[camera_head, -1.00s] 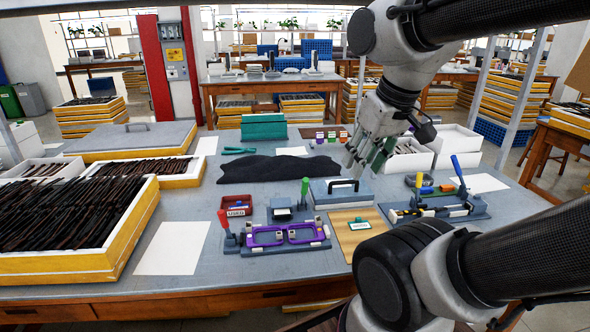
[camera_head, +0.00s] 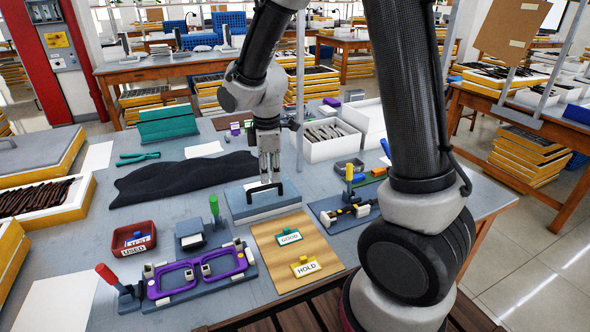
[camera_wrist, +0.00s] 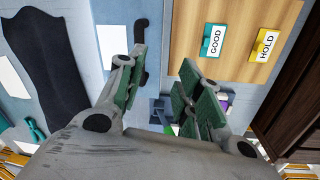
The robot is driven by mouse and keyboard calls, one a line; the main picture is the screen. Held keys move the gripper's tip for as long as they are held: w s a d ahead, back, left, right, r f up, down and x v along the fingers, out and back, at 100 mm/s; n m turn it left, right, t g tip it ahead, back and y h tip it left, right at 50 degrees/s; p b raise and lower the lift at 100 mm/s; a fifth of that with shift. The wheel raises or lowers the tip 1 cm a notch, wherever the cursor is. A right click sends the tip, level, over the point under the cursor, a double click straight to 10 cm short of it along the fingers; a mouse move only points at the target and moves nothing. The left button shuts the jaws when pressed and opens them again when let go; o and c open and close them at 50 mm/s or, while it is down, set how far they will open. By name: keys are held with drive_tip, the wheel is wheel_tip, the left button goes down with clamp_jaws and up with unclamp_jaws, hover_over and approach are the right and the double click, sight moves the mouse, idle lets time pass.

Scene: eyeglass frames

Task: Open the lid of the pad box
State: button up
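The pad box (camera_head: 238,205) is a flat grey-blue box with a black bar handle (camera_head: 268,194) on its closed lid. It sits in the middle of the table, and its handle also shows in the wrist view (camera_wrist: 141,38), partly hidden behind the left finger. My gripper (camera_head: 270,181) points down just over the handle in the head view. In the wrist view my gripper (camera_wrist: 163,60) has its two green-padded fingers apart with nothing between the tips. The handle lies by the left finger; I cannot tell whether they touch.
A wooden board (camera_head: 275,252) with GOOD and HOLD tags lies in front of the box. A fixture with purple eyeglass frames (camera_head: 222,264) and a red USED tray (camera_head: 134,238) are to the left. A dark cloth (camera_head: 175,178) lies behind left; a white bin (camera_head: 325,138) stands behind right.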

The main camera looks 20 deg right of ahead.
sight(267, 186)
drive_tip(key=w+f+n, duration=0.1)
drive_tip(key=f, duration=0.1)
drive_tip(key=w+f+n, duration=0.1)
drive_tip(key=f, duration=0.1)
drive_tip(key=w+f, duration=0.1)
drive_tip(key=f, duration=0.1)
drive_tip(key=shift+w+f+n+t, duration=0.4)
drive_tip(key=shift+c, duration=0.3)
clamp_jaws()
